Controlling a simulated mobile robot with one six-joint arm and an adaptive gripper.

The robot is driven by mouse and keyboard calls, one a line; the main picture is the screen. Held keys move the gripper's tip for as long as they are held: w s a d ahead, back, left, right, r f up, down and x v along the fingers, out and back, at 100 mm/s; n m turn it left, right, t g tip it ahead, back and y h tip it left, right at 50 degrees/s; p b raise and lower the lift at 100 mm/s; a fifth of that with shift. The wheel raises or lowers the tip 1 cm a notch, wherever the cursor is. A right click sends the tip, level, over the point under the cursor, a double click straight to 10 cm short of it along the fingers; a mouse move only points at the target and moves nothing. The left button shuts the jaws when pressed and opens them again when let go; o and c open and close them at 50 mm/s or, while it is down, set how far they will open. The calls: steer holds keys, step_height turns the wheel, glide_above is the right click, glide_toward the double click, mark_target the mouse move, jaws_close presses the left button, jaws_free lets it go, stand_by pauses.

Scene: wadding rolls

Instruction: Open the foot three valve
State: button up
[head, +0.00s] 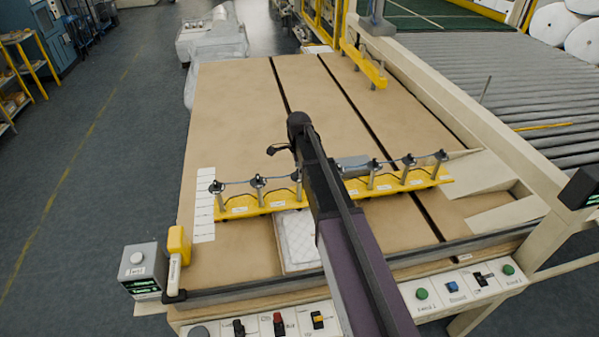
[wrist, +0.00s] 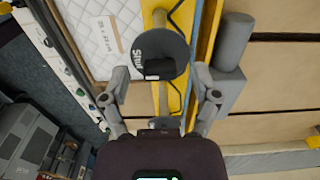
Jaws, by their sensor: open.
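A yellow bar (head: 260,208) lies across the tan table and carries several upright posts with dark valve tops. My arm covers the middle of this row in the head view, and my gripper's fingers are hidden there. In the wrist view, a round dark valve disc (wrist: 152,42) sits on a post, with the word "Shut" at its left edge and a black handle (wrist: 160,69) at its lower part. My gripper (wrist: 162,77) is open, with one finger on each side of the handle and apart from it. Which foot number this valve has is not readable.
A white quilted pad (head: 298,238) lies by the bar. A grey block (head: 352,163) sits behind the bar, right of my arm. A control panel (head: 450,288) runs along the front edge, with a grey button box (head: 140,265) at left. The table's rear is mostly clear.

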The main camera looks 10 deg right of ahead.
jaws_close()
stand_by(0.3)
steer(key=shift+n, duration=0.5)
steer(key=n, duration=0.3)
steer(key=shift+n, duration=0.3)
steer(key=n, duration=0.4)
steer(key=shift+s, duration=0.1)
steer(key=n, duration=0.9)
steer(key=shift+n, duration=0.3)
